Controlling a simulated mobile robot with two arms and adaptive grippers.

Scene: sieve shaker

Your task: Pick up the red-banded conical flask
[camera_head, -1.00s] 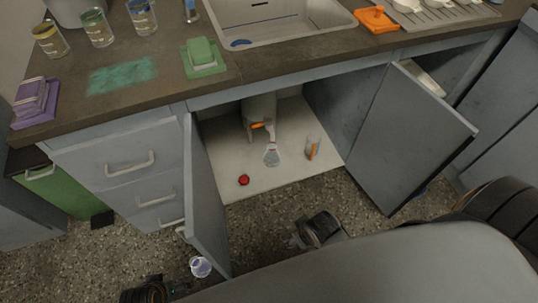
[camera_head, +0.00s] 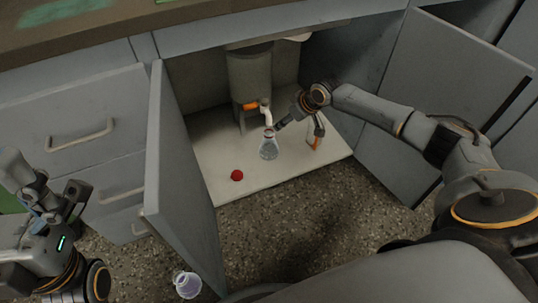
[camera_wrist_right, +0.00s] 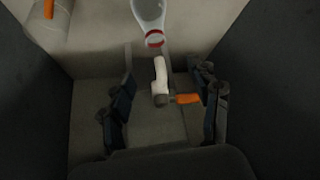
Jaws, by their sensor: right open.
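The red-banded conical flask (camera_head: 268,150) stands upright on the white cabinet floor under the sink, in front of the drain pipe. Its red-ringed mouth shows in the right wrist view (camera_wrist_right: 154,37), at the top. My right gripper (camera_head: 279,126) reaches in from the right, close beside the flask's neck. In the wrist view my right gripper (camera_wrist_right: 163,103) is open, its fingers wide apart, with the flask just beyond their tips and nothing held. I cannot tell whether they touch it. My left gripper (camera_head: 75,205) is at the lower left, outside the cabinet, its jaw state unclear.
An orange-marked vessel (camera_head: 315,142) stands right of the flask, a red round object (camera_head: 237,175) left. Open doors (camera_head: 180,180) flank the cabinet. A clear vessel (camera_head: 187,284) is on the speckled floor.

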